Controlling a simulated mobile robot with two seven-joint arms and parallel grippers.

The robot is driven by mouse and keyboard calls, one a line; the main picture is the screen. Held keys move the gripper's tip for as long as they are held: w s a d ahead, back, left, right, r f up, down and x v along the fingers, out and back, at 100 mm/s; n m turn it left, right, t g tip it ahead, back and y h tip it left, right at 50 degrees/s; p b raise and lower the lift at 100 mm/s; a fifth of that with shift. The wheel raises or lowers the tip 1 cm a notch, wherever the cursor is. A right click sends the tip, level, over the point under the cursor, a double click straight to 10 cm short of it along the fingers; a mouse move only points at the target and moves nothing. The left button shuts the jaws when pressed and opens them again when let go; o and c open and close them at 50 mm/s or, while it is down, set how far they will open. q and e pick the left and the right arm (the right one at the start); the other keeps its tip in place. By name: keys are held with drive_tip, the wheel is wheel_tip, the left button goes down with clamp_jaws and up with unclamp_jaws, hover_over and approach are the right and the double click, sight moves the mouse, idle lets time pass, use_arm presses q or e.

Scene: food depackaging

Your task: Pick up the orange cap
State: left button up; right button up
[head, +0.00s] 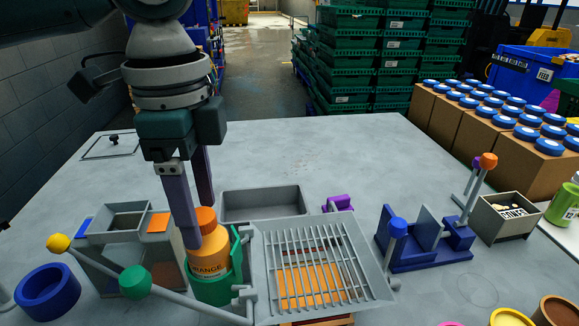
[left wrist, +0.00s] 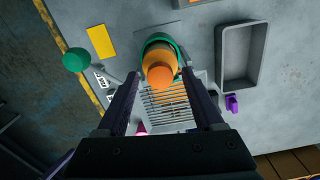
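The orange cap (head: 205,219) sits on top of an orange bottle (head: 211,252), which stands upright in a green holder (head: 213,287) left of a grey grate. My left gripper (head: 199,224) points down at the cap, its two dark fingers apart. One finger passes in front of the bottle's left side, the other ends behind the cap. In the left wrist view the cap (left wrist: 160,75) appears centred between the open fingers (left wrist: 161,76), with visible gaps on both sides. Contact is not visible. My right gripper is not in view.
A slatted grey grate (head: 358,264) stands right of the bottle, with an empty grey tray (head: 262,204) behind it. Levers with a yellow ball (head: 58,243) and a green ball (head: 135,281) lie left. A blue fixture (head: 426,240) stands right. The table's back is mostly clear.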

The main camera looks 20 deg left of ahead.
use_arm(q)
clamp_jaws()
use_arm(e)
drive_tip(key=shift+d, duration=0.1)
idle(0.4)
